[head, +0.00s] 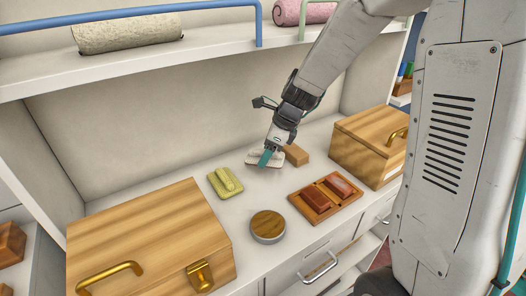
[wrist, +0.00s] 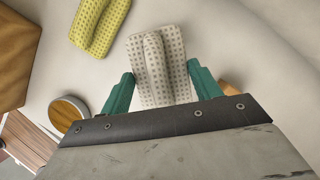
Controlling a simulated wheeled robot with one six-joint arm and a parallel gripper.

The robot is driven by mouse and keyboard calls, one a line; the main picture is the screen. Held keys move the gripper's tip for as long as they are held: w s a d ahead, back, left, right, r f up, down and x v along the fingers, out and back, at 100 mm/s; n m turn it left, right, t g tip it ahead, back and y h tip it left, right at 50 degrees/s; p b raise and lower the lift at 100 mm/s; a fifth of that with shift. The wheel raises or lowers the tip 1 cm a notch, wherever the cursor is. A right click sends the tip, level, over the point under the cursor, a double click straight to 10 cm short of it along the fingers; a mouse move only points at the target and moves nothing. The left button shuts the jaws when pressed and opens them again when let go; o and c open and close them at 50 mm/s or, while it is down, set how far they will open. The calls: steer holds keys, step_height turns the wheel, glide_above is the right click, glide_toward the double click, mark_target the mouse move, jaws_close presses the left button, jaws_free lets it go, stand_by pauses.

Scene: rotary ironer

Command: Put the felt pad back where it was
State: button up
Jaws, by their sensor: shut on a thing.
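A pale grey dotted pad with a raised ridge (head: 252,158) is at the back middle of the white counter; it also shows in the wrist view (wrist: 155,65). My gripper (head: 266,158) points down at it, with one teal finger on each side of the pad in the wrist view (wrist: 162,88). It is shut on this pad. I cannot tell whether the pad touches the counter. A similar yellow-green dotted pad (head: 226,182) lies to the left on the counter and shows at the upper left in the wrist view (wrist: 100,25).
A brown block (head: 297,154) sits close right of my gripper. A tray (head: 318,207) with two red-brown pieces and a round wood-topped tin (head: 268,225) stand in front. Wooden boxes flank them, left (head: 150,235) and right (head: 365,150). A shelf (head: 150,65) with rolled cloths hangs above.

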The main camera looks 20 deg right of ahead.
steer(key=shift+w+f, duration=0.15)
steer(key=shift+w, duration=0.35)
steer(key=shift+f, duration=1.65)
steer(key=shift+f, duration=0.1)
steer(key=o, duration=0.9)
